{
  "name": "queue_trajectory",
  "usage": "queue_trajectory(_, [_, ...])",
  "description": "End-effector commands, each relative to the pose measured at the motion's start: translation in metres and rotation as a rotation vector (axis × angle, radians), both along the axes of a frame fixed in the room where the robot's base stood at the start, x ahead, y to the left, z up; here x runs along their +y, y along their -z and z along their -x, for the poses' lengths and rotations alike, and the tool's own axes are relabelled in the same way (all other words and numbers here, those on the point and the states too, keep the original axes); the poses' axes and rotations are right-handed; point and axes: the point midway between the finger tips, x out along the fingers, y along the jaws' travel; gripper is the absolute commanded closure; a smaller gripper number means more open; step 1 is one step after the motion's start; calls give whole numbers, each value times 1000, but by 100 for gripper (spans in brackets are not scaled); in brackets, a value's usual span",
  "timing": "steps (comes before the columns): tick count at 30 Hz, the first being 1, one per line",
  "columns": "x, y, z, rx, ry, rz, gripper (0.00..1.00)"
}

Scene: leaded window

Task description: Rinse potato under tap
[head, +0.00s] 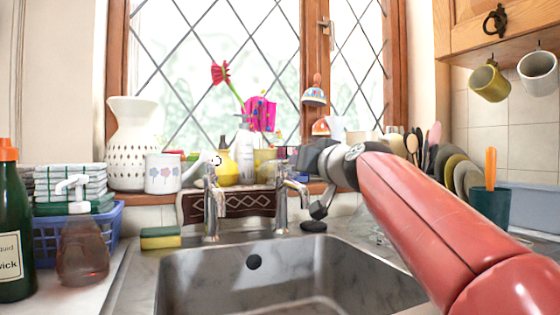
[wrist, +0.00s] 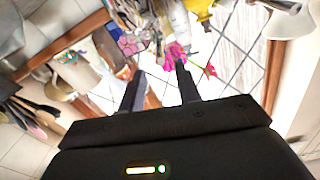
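Two chrome taps stand behind the sink, a left tap (head: 211,205) and a right tap (head: 282,198). The steel sink (head: 330,262) lies below them, and no potato can be made out in the part of it that shows. My red arm reaches in from the right, with its wrist near the window sill, to the right of and above the right tap. In the wrist view my gripper (wrist: 157,80) has its two dark fingers apart with nothing held between them. The fingertips are not clear in the head view.
A yellow-green sponge (head: 160,238), a soap bottle (head: 82,245) and a blue basket (head: 108,222) are left of the sink. A white vase (head: 132,140) and a flowered mug (head: 163,174) stand on the sill. A teal utensil pot (head: 490,205) stands at right.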

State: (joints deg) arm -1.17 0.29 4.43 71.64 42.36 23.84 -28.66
Motion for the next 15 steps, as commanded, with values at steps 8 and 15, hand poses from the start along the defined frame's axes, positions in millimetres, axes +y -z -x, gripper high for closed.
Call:
queue_trajectory(8, [8,-3,-20,2,-1,1,66])
queue_trajectory(15, [22,-3,-56,2,-1,0,66])
